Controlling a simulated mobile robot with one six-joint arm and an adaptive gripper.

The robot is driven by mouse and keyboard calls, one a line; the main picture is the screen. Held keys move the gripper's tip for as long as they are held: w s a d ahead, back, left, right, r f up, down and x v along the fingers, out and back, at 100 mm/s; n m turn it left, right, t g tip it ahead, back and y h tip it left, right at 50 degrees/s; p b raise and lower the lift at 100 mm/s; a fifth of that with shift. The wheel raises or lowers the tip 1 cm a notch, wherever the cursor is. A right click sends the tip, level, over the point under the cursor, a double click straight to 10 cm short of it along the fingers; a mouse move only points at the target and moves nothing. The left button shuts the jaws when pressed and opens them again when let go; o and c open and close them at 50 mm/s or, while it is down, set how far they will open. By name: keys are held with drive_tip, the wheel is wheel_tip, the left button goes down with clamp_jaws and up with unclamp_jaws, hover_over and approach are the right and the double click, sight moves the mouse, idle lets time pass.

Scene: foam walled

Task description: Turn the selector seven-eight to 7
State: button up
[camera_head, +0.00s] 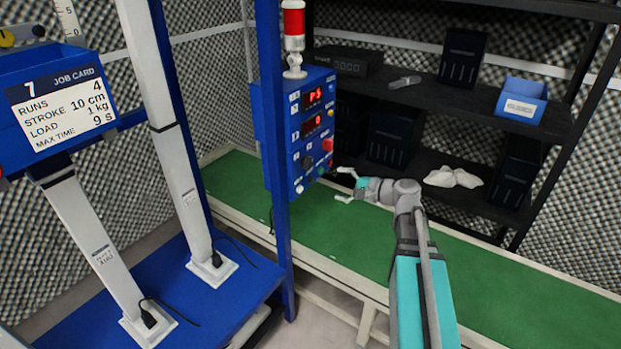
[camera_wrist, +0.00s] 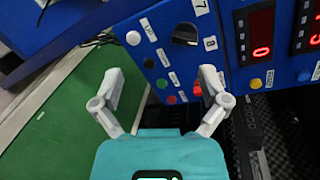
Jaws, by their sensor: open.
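The selector seven-eight (camera_wrist: 185,34) is a dark round knob on the blue control panel (camera_wrist: 165,55), near the top of the wrist view. Labels 7 and 8 sit beside it. I cannot tell which number it points to. In the head view the panel (camera_head: 284,150) faces right and its knobs are small and seen at a slant. My gripper (camera_wrist: 160,82) is open and empty, its two fingers spread before the lower part of the panel. In the head view my gripper (camera_head: 341,184) is just right of the panel, apart from it.
Red displays (camera_wrist: 262,32) and several coloured buttons share the panel. A red stack light (camera_head: 293,22) stands on top. A green bench (camera_head: 330,228) runs below. Dark shelves (camera_head: 430,92) with a blue bin (camera_head: 521,100) stand behind. A job card (camera_head: 62,108) hangs at left.

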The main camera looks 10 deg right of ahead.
sight(311, 164)
drive_tip(key=d+m+t, duration=0.1)
drive_tip(key=w+d+m+t+b, duration=0.1)
drive_tip(key=d, duration=0.1)
drive_tip(key=shift+w+d+r+b, duration=0.1)
drive_tip(key=shift+d+r+b, duration=0.05)
drive_tip(key=shift+d+b, duration=0.15)
drive_tip(key=shift+w+a, duration=0.15)
drive_tip(key=shift+a, duration=0.05)
drive_tip(key=shift+r+x, duration=0.15)
drive_tip(key=shift+x, duration=3.2)
drive_tip(key=shift+r+x, duration=0.1)
drive_tip(key=shift+x, duration=3.25)
drive_tip(key=c, duration=1.2)
drive_tip(key=shift+o, duration=0.2)
